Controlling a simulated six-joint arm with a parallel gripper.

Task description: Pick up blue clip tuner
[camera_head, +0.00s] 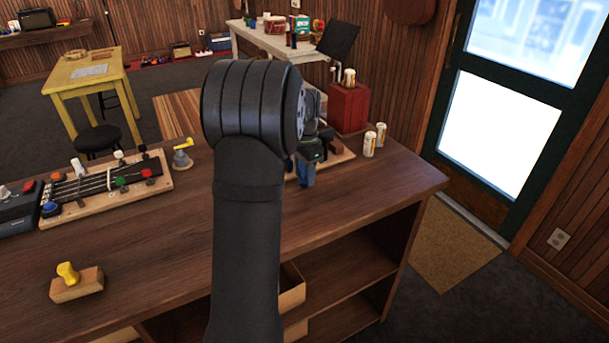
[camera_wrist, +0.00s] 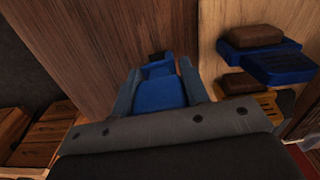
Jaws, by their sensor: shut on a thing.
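My gripper (camera_wrist: 160,88) is shut on a blue clip tuner (camera_wrist: 158,92), with one grey finger on each side of it in the wrist view. A small dark part shows at the tuner's far end. In the head view the blue tuner (camera_head: 306,173) shows near the front edge of the counter, just below my gripper (camera_head: 308,155). My own arm hides part of the gripper there. I cannot tell from these views whether the tuner is clear of the surface below.
A pale board (camera_wrist: 218,50) on the dark counter (camera_head: 375,195) carries another blue item (camera_wrist: 280,68) and brown and yellow pieces. Two small cans (camera_head: 370,145) and a red box (camera_head: 347,107) stand behind to the right.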

